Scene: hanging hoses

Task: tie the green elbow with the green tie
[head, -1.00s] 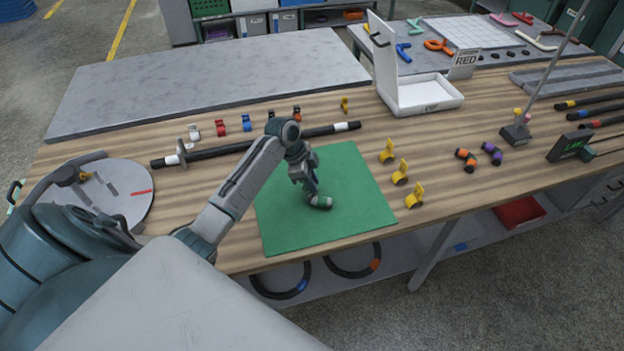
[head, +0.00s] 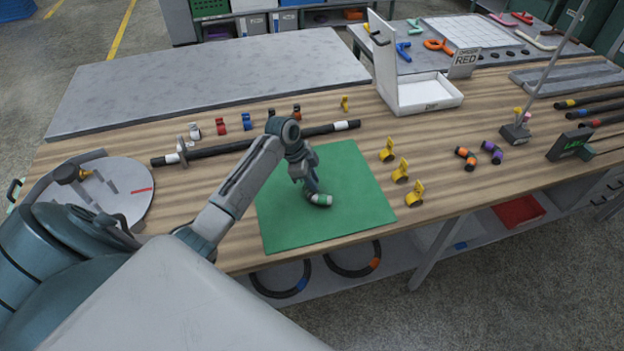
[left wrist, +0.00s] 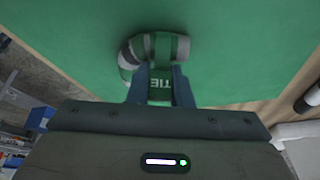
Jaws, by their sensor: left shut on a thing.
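The green elbow (head: 319,200) is a short, dark grey, bent piece with green and pale bands, lying on the green mat (head: 350,225). It also shows in the left wrist view (left wrist: 133,50), just beyond my fingertips. My left gripper (head: 311,188) is low over the mat, right at the elbow. In the left wrist view its two fingers (left wrist: 160,85) are shut on the green tie (left wrist: 160,90), a green piece marked "TIE". The tie meets the elbow's banded part; whether it wraps fully around is hidden. My right gripper is not in view.
Several yellow pieces (head: 400,172) stand right of the mat. A black rod (head: 235,145) and a row of coloured clips (head: 246,121) lie behind it. A white tray (head: 425,95) stands at the back. A round grey plate (head: 125,190) is at the left.

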